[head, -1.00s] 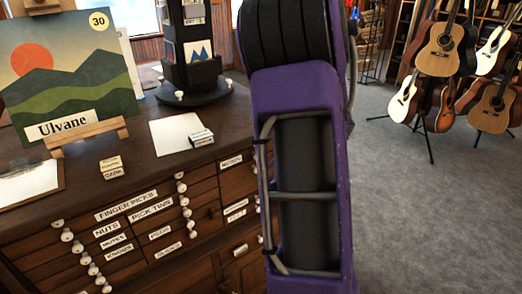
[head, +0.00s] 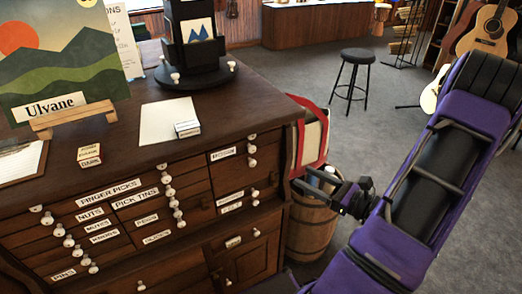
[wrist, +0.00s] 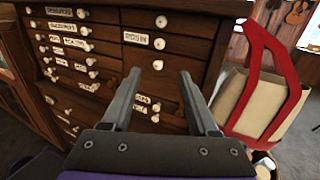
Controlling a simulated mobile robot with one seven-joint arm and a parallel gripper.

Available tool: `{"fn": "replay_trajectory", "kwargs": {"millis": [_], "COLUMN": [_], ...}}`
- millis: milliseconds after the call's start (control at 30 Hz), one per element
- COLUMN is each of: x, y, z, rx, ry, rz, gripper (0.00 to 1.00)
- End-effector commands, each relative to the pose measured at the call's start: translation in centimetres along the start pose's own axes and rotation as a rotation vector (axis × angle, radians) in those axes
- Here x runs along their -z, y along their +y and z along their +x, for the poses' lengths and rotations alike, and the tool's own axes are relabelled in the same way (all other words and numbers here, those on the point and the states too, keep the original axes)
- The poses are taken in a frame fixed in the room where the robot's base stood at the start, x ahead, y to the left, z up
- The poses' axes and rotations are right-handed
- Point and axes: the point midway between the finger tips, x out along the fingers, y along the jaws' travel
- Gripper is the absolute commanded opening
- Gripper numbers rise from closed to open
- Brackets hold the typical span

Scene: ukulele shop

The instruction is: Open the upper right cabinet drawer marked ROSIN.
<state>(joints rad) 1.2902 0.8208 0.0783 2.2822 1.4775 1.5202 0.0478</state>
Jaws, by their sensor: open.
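The cabinet's upper right drawer, with its white ROSIN label (wrist: 137,38) and round white knob (wrist: 159,43), is shut flush in the wrist view. In the head view its small label (head: 223,153) is too blurred to read, and its knob (head: 252,149) is at the right. My gripper (head: 314,180) is off the cabinet's right front corner, with its fingers pointing left towards the drawer fronts. In the wrist view my gripper (wrist: 160,74) is open and empty. Its fingertips appear just below the ROSIN knob, apart from it.
More knobs and labelled drawers are left and below. A black stool (head: 355,78) stands behind. Grey carpet (head: 300,72) is open at the back right.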

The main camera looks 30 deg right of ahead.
Motion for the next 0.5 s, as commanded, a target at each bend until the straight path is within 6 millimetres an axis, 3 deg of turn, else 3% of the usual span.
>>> {"fn": "replay_trajectory", "kwargs": {"millis": [167,500], "x": [0.0,0.0], "y": [0.1,0.1], "z": [2.5,10.0], "rx": [-0.004,-0.006], "ry": [-0.001,0.001], "rz": [0.001,-0.002], "gripper": [0.60,0.60]}}
